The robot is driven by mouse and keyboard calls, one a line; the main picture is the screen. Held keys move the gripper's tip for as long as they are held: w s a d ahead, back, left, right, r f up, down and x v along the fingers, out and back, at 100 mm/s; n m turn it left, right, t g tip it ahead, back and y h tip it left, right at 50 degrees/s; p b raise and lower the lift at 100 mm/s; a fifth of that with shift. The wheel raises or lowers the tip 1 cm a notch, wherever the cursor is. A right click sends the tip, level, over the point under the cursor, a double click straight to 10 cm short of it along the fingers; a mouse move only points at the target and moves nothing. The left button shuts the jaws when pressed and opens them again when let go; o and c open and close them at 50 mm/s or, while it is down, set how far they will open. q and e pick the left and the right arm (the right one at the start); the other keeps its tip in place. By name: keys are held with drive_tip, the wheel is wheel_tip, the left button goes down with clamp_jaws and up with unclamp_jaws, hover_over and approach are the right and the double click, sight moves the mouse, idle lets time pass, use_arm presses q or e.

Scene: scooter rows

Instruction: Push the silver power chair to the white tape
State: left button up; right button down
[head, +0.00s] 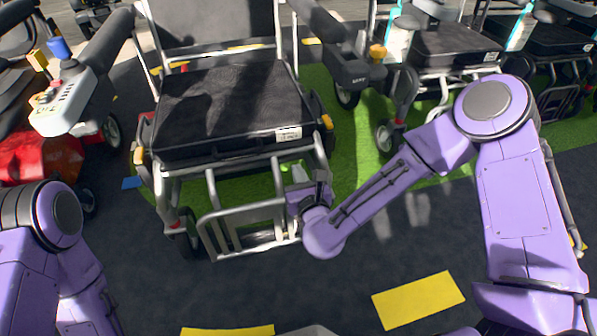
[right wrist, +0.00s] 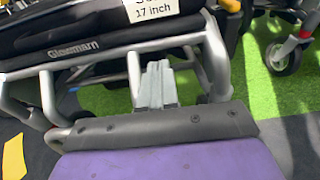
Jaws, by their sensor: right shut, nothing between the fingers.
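The silver power chair (head: 225,105) stands in the middle of the head view, with a black seat, silver tube frame and a footrest frame at its front. In the right wrist view its seat edge (right wrist: 100,50) and silver tubes show close up, with a "17 inch" label. My right gripper (head: 298,172) is shut and empty at the chair's front, just below the seat edge; its fingers (right wrist: 156,82) point in between the frame tubes. I cannot tell whether they touch the frame. My left gripper is out of view; only the left arm shows. I see no white tape.
A red scooter (head: 50,157) stands close on the left. More black-seated chairs (head: 450,45) stand in a row at the right. Green floor (head: 350,140) lies under and beside the chair. Dark floor with yellow marks (head: 418,299) is clear in front.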

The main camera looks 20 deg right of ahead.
sight(291, 152)
drive_tip(key=shift+w, duration=0.2)
drive_tip(key=shift+w, duration=2.5)
drive_tip(key=shift+w+d+b, duration=0.15)
drive_tip(key=shift+w+b, duration=0.4)
drive_tip(key=shift+w, duration=1.35)
drive_tip(key=shift+f, duration=0.15)
